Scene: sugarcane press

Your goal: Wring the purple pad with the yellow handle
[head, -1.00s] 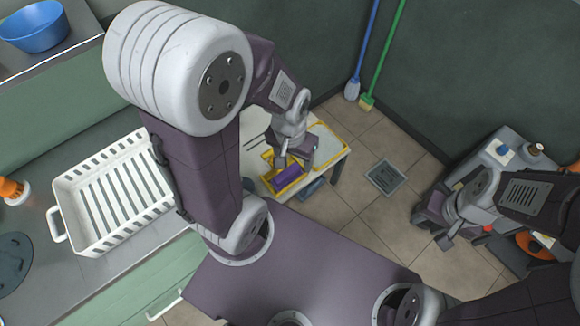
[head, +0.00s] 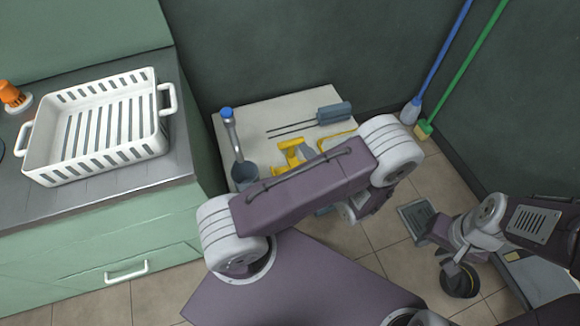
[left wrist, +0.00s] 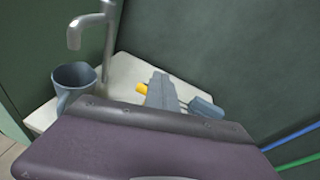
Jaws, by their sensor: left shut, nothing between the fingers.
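The yellow handle (head: 289,157) is on the white table, partly covered by my left arm in the head view. A bit of yellow also shows in the left wrist view (left wrist: 141,88). The purple pad is not visible in either view now. My left gripper (left wrist: 160,80) shows as grey fingers in the middle of the left wrist view, shut and empty. It appears beside the yellow handle; I cannot tell whether they touch.
A blue-topped metal tap (head: 229,128) and a blue-grey cup (head: 244,172) stand at the white table's (head: 262,112) left. A two-pronged tool (head: 334,113) lies at its back. A white basket (head: 56,172) sits on the counter. A broom (head: 424,128) leans at the back right.

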